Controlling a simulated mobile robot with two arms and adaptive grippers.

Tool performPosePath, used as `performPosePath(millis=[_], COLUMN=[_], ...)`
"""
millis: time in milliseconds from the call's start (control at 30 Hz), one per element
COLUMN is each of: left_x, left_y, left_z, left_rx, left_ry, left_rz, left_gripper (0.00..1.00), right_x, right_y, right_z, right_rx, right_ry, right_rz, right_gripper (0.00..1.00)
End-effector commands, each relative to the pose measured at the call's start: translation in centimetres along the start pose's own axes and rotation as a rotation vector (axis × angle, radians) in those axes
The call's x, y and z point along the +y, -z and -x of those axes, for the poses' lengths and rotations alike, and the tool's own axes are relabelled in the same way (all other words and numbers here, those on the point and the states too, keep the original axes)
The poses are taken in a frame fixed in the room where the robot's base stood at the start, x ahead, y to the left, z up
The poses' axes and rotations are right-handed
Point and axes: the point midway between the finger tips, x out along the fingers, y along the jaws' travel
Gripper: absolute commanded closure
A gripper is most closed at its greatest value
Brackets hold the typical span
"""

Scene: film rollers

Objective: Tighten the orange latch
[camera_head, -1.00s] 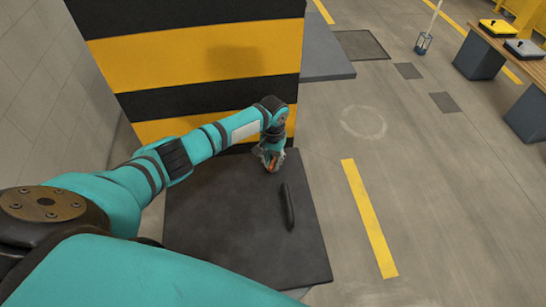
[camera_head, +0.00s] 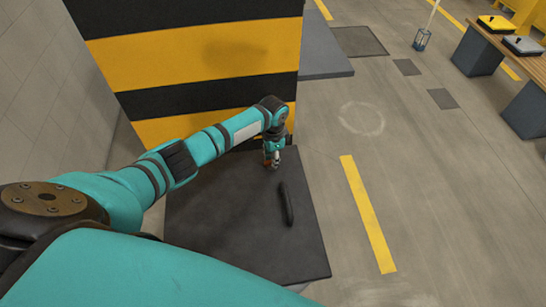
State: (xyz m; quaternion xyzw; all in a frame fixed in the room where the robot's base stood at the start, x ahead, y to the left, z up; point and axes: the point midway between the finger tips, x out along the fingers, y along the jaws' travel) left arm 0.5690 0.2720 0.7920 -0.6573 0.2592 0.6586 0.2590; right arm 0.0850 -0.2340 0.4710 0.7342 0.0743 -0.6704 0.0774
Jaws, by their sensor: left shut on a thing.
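My left gripper (camera_head: 272,163) is at the far edge of a dark flat panel (camera_head: 235,235), close to the foot of the striped block. It is shut on a small orange part, the orange latch (camera_head: 266,161), of which only a sliver shows beside the fingers. The rest of the latch is hidden by the gripper. A black bar-shaped handle (camera_head: 287,204) lies on the panel just nearer and to the right of the gripper, apart from it. My right gripper is not in view.
A yellow-and-black striped block (camera_head: 210,55) rises behind the panel. A grey wall (camera_head: 45,90) stands at the left. Open concrete floor with a yellow line (camera_head: 367,213) lies to the right. A table with two cases (camera_head: 523,46) is at the far right.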

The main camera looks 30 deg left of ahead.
Motion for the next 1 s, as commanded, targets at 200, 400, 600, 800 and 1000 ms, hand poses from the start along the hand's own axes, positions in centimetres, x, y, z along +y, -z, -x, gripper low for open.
performPosePath(millis=[200, 400, 600, 800, 1000], left_x=[-0.02, -0.01, -0.01, -0.01, 0.00], left_y=[0.12, 0.13, 0.14, 0.15, 0.12], left_z=[0.13, 0.13, 0.14, 0.15, 0.11], left_rx=[0.004, 0.004, 0.004, 0.005, 0.004], left_ry=[0.002, 0.002, 0.002, 0.002, 0.002], left_rz=[-0.088, -0.123, -0.129, -0.128, -0.127], left_gripper=[1.00, 1.00, 1.00, 1.00, 0.62], right_x=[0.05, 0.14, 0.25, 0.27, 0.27], right_y=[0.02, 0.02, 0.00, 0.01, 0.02], right_z=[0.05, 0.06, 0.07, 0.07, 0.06], right_rx=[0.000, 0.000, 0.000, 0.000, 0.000], right_ry=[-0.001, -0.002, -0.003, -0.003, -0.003], right_rz=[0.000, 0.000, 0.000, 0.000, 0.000], right_gripper=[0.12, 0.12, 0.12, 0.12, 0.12])
